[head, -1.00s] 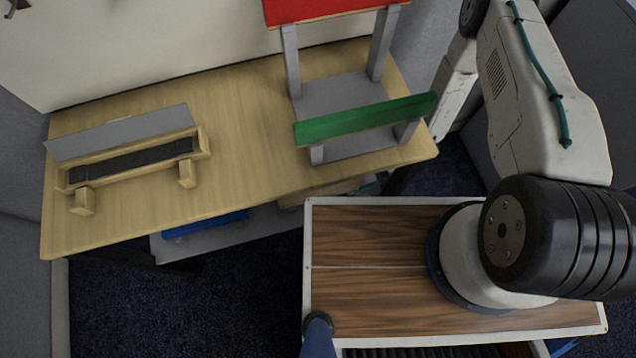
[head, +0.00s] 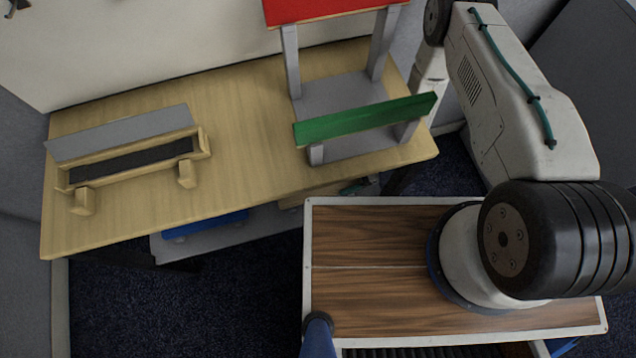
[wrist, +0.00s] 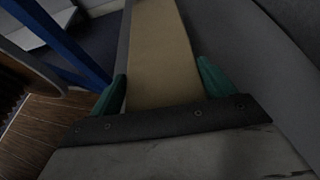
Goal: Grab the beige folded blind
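A long flat beige strip (wrist: 163,50) with a grey left edge runs away from my gripper in the wrist view. It may be the folded blind, but its far end is cut off. My gripper (wrist: 161,68) has its two teal fingers wide apart, one at each side of the strip as seen. I cannot tell whether they touch it. In the head view my gripper is not visible, and I make out no clear beige blind.
A wooden table (head: 240,165) carries a beige stand with a grey flap (head: 122,133) at left. A grey rack (head: 345,95) with a green bar (head: 365,119) and a red top (head: 320,10) stands at right. Bare tabletop lies between them.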

